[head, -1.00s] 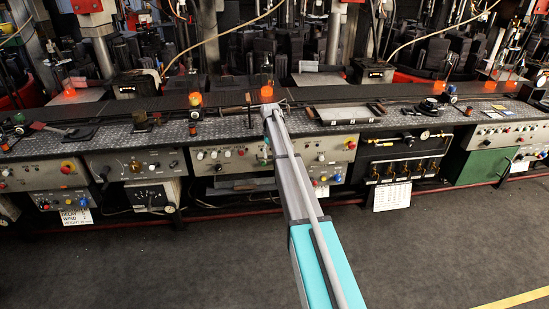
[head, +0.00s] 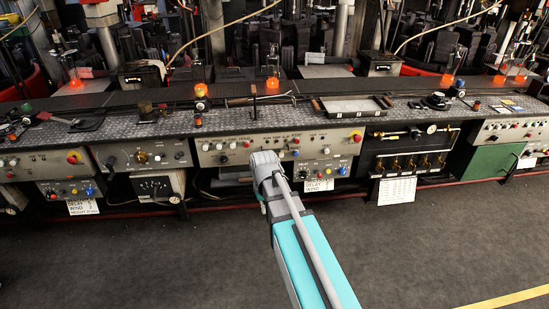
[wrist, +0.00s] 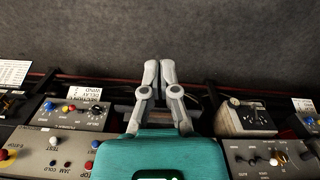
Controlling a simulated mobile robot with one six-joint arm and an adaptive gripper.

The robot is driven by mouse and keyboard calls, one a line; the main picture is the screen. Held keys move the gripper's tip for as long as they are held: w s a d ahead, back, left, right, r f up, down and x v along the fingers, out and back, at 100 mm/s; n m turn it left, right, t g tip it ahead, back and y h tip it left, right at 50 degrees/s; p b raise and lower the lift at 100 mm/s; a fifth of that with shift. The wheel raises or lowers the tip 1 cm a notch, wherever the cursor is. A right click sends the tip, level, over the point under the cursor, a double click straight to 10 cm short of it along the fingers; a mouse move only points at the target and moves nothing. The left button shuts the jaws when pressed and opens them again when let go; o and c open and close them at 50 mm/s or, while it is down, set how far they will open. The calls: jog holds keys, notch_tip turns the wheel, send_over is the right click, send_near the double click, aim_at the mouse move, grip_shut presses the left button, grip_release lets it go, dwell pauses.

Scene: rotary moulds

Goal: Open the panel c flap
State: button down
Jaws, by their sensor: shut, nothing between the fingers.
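The long control panel (head: 225,155) in the middle of the bench front has knobs and coloured buttons; I cannot read a letter C on it. Below it is a dark recess with a grey plate-like piece (head: 230,182), partly hidden by my arm; I cannot tell whether this is the flap. My arm's end is in front of this panel in the head view, hiding the fingers. In the wrist view my gripper (wrist: 159,72) is shut and empty, its fingertips close together over the floor and the panel's lower edge. The recess shows behind the fingers.
A small button box (head: 318,172) with a white label hangs right of the recess, and a gauge box (head: 157,187) left of it. A red pipe (head: 400,182) runs low along the bench. The dark floor (head: 440,230) in front is clear.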

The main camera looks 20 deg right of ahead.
jog(key=s+a, duration=0.2)
jog(key=s, duration=0.6)
jog(key=shift+s, duration=0.2)
